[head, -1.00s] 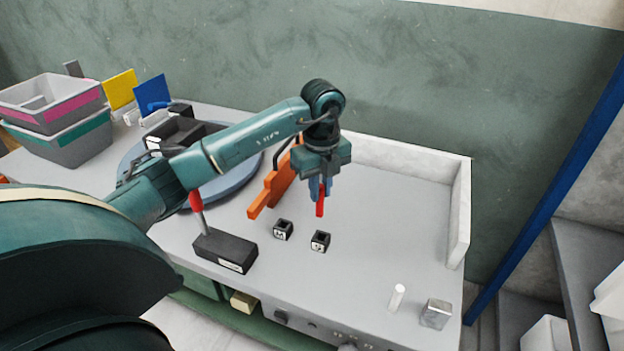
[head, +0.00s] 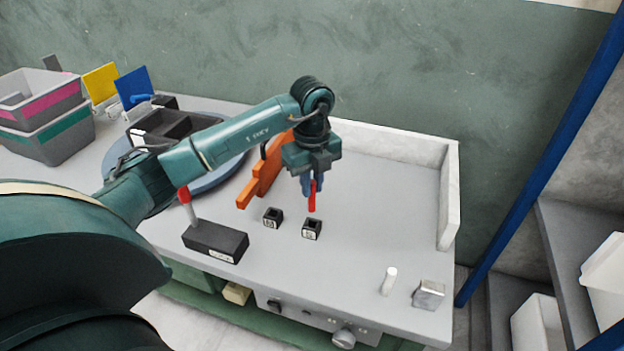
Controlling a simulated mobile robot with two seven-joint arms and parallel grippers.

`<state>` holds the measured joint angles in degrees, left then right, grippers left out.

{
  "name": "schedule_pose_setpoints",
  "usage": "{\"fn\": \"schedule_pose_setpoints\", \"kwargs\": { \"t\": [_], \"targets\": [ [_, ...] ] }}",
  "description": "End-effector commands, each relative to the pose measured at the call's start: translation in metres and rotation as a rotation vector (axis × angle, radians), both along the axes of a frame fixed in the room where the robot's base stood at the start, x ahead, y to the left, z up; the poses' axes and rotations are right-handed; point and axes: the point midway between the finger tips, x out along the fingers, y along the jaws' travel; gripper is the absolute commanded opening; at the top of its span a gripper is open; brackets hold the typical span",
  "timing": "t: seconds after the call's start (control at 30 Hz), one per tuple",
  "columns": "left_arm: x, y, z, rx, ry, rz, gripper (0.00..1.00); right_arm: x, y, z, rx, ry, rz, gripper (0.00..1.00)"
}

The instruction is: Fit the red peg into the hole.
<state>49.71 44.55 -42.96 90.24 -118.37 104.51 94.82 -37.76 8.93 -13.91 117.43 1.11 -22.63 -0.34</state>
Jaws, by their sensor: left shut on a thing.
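My left gripper (head: 311,184) points down over the table and is shut on the red peg (head: 312,202). The peg hangs upright below the blue fingers, and its lower end shows just above and behind a small black block with a square hole (head: 312,230). From this angle I cannot tell how high the peg is over the table. A second small black block with a square hole (head: 272,217) stands to the left, with a white label on its front. My right gripper is not in view.
An orange bracket (head: 265,172) stands just left of the gripper. A black block (head: 215,243) with a red-topped rod is at the front left. A white cylinder (head: 389,280) and a metal block (head: 429,294) stand at the front right. The table's right part (head: 390,205) is clear.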

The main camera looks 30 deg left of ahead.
Motion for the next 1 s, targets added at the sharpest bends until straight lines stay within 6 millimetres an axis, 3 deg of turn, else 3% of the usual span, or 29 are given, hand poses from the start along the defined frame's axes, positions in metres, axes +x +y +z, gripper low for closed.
{"fn": "schedule_pose_setpoints", "kwargs": {
  "t": [0.33,1.0],
  "targets": [
    [0.0,0.0,-0.033,0.001,0.0,0.0,0.0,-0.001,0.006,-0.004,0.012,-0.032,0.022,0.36],
    [0.0,0.0,-0.035,0.0,0.001,0.0,0.0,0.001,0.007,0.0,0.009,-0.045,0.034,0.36]
  ]
}}
